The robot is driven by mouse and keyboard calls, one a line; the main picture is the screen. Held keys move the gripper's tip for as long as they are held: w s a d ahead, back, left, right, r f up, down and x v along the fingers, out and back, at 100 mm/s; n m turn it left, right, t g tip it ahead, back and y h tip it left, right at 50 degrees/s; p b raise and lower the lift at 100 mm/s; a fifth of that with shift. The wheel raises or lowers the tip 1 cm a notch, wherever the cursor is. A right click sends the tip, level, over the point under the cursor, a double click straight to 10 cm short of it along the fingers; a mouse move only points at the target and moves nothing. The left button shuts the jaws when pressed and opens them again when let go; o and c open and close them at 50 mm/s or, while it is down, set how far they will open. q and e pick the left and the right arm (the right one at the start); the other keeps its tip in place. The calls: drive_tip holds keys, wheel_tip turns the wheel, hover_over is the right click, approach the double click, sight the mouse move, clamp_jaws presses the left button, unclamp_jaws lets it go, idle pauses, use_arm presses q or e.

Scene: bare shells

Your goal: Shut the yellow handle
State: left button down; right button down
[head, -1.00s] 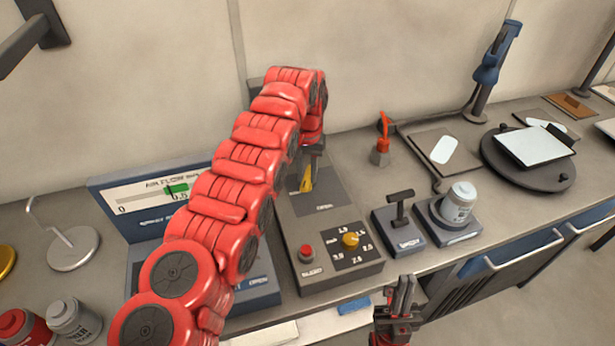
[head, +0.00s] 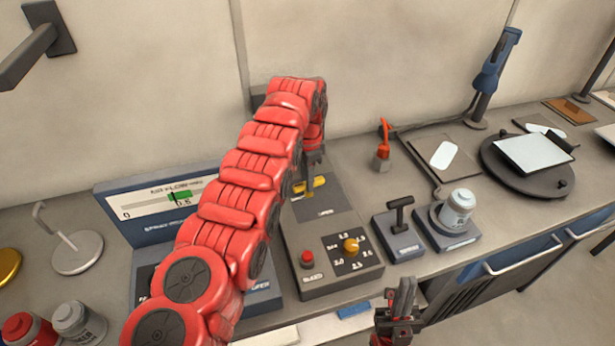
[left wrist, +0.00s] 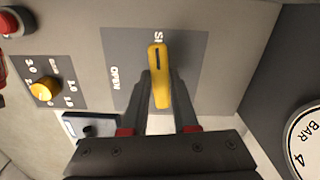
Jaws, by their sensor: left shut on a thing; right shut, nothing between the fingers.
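The yellow handle (head: 318,183) is on a dark plate of the grey control box, partly hidden by my left arm in the head view. In the left wrist view the handle (left wrist: 158,72) has its slotted end over the lettering that starts "SH", partly covering it. The "OPEN" lettering (left wrist: 115,78) stands to its left, clear of the handle. My left gripper (left wrist: 161,84) is shut on the handle, one finger on each side. My right gripper (head: 402,298) is shut and empty, low in front of the bench edge.
The control box carries a red button (head: 307,258) and a yellow knob (head: 350,245). A gauge display (head: 160,197) stands to its left. A black T-handle device (head: 399,228) and a can (head: 457,207) on a stand are to its right. An orange-topped item (head: 382,150) stands behind.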

use_arm(q)
drive_tip(key=shift+w+m, duration=0.1)
drive_tip(key=shift+m, duration=0.6)
drive_tip(key=c, duration=0.7)
unclamp_jaws()
drive_tip(key=shift+r, duration=0.15)
drive_tip(key=shift+r+p, duration=0.5)
drive_tip(key=shift+r, duration=0.2)
wheel_tip(320, 180, up, 16)
drive_tip(key=p, duration=1.5)
drive_tip(key=shift+f, duration=0.1)
